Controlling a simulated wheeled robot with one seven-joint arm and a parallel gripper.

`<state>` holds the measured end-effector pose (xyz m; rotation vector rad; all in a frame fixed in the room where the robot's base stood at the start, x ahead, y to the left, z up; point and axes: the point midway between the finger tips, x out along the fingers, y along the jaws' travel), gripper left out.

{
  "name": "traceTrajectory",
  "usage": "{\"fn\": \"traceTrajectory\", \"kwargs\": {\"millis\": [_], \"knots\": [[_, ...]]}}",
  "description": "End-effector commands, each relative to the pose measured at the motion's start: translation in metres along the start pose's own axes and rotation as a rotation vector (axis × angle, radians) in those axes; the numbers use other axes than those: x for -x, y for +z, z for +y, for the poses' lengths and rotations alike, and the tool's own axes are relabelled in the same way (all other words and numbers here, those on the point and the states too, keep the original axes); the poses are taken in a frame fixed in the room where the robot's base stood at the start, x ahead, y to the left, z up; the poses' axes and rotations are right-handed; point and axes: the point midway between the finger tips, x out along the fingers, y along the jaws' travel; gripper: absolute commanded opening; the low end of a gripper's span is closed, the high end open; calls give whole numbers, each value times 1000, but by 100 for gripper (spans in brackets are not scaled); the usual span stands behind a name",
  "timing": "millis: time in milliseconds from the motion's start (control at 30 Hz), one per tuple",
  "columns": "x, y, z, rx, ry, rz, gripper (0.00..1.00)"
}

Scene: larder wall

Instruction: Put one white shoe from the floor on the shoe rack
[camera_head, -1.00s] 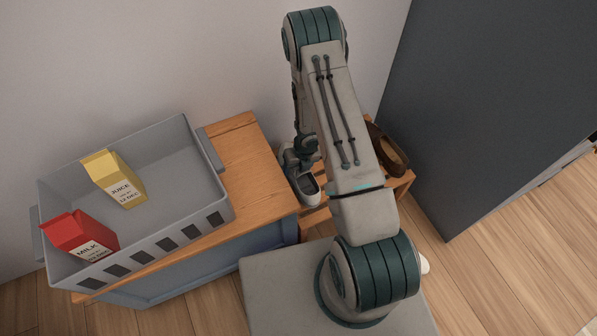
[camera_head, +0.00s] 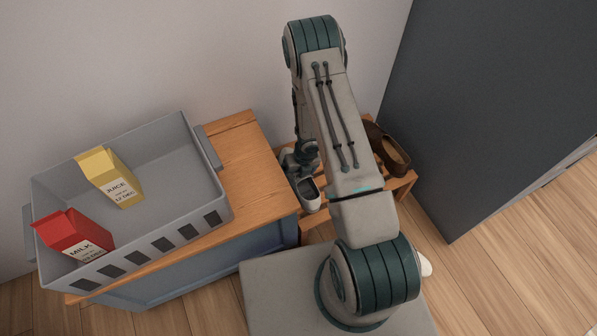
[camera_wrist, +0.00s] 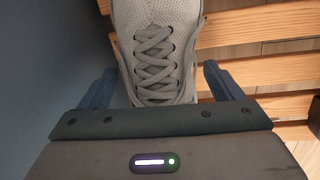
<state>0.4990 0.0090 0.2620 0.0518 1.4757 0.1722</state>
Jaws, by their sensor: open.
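A white shoe (camera_head: 309,194) is at the left end of the wooden slatted shoe rack (camera_head: 400,188) in the head view. In the wrist view the same shoe (camera_wrist: 156,45), with grey laces, lies over the slats (camera_wrist: 250,50). My gripper (camera_wrist: 160,85) is open, with one blue finger on each side of the shoe and a visible gap at the right finger. My arm hides much of the rack and most of the gripper in the head view. A white rounded thing (camera_head: 425,266), perhaps another shoe, shows on the floor beside my base, mostly hidden.
A brown shoe (camera_head: 388,150) is on the rack's right part. A wooden-topped cabinet (camera_head: 245,160) left of the rack carries a grey crate (camera_head: 180,150) with a juice carton (camera_head: 112,178) and a milk carton (camera_head: 75,236). A tall dark panel (camera_head: 490,100) stands right.

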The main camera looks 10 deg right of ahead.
Motion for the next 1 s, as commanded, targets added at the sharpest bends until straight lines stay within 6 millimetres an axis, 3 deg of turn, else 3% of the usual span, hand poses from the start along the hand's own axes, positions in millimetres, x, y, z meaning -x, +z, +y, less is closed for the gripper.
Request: {"fn": "traceTrajectory", "kwargs": {"millis": [167, 500, 767, 867, 1000], "knots": [[25, 2, 1, 0, 0, -3, 87], [96, 1, 1, 1, 0, -2, 87], [122, 1, 0, -4, -2, -3, 87], [134, 9, -2, -63, -22, -32, 87], [177, 35, -10, -300, -87, -140, 87]]}}
